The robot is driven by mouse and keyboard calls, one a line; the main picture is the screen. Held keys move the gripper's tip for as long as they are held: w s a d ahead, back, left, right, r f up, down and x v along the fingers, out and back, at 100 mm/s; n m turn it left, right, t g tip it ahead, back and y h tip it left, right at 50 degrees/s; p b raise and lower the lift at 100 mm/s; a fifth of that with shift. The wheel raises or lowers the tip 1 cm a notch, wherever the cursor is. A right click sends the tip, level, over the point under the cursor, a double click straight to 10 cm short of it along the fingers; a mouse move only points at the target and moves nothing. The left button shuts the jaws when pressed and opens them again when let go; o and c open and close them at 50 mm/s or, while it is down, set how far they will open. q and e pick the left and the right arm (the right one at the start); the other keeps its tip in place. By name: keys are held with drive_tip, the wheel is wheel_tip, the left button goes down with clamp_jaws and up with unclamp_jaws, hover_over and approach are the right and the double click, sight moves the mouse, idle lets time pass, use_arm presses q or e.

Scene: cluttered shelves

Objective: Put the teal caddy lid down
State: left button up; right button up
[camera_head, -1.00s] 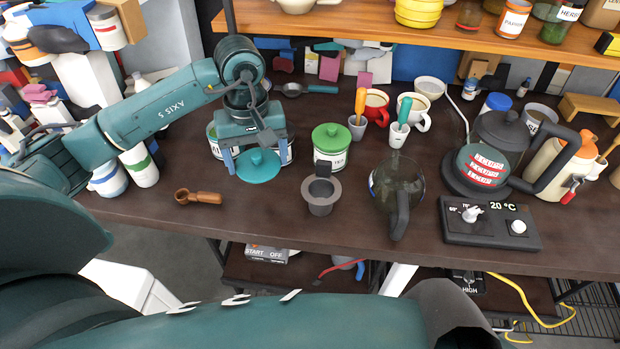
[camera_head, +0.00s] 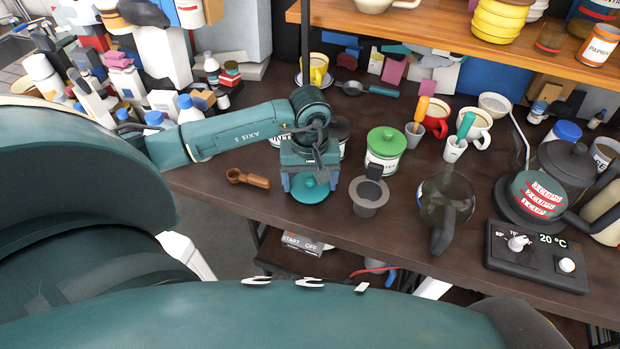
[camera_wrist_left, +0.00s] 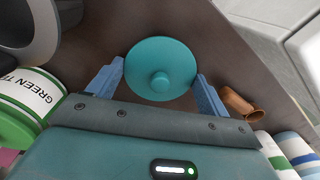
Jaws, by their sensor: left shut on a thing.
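The teal caddy lid (camera_head: 310,188) is a round disc with a small knob, lying level near the front edge of the dark table. My left gripper (camera_head: 310,180) reaches down over it and is shut on it. In the left wrist view the lid (camera_wrist_left: 160,70) sits between the two blue fingers (camera_wrist_left: 157,85), knob facing the camera. I cannot tell whether its underside touches the table. Canisters behind the gripper are partly hidden by my arm. My right gripper is not in view.
A wooden scoop (camera_head: 248,178) lies left of the lid. A dark grey cup (camera_head: 370,197) and a green-lidded tea canister (camera_head: 384,150) stand to the right. A glass carafe (camera_head: 445,205) is farther right. The table's front edge is close to the lid.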

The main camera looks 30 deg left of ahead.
sight(310, 179)
use_arm(q)
drive_tip(key=o, duration=1)
drive_tip(key=shift+f, duration=0.1)
drive_tip(key=shift+c, duration=0.2)
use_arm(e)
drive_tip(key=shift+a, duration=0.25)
use_arm(q)
drive_tip(key=shift+r+p, duration=0.2)
drive_tip(key=shift+p, duration=0.1)
drive_tip(key=shift+r, duration=0.3)
wheel_tip(310, 179, up, 11)
drive_tip(key=b, duration=0.2)
drive_tip(key=shift+r, duration=0.2)
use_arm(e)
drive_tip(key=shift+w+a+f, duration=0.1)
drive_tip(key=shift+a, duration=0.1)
